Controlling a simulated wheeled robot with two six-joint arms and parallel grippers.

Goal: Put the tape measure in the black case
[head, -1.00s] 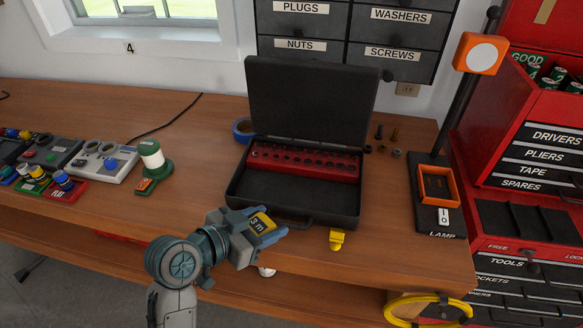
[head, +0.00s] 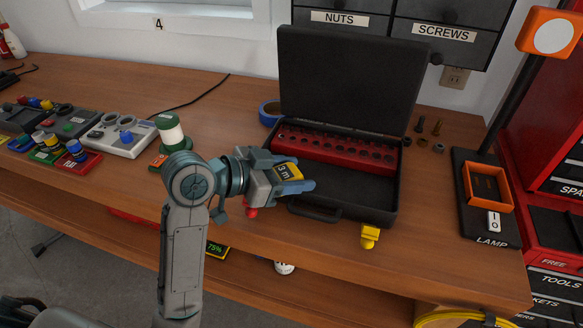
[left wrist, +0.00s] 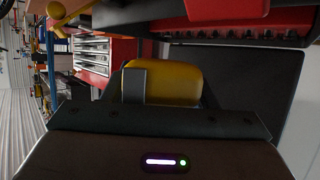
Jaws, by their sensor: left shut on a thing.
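The black case (head: 372,209) lies open on the wooden workbench, its lid standing up at the back. A red socket rail (head: 335,146) with a row of holes runs across its rear; the front part of the tray looks empty. My left gripper (head: 298,178) is shut on the yellow and black tape measure (head: 288,171), marked "3 m". It holds it at the case's left front side, over or near the front wall; the exact height is hard to tell. The tape measure also shows as a yellow shape in the left wrist view (left wrist: 172,84). My right gripper is not in view.
A yellow object (head: 370,236) sits at the bench's front edge by the case. Blue tape (head: 269,112) lies behind the case's left side. A lamp (head: 487,215) and several nuts and bolts are to the right. A green and white spool (head: 169,130) stands left.

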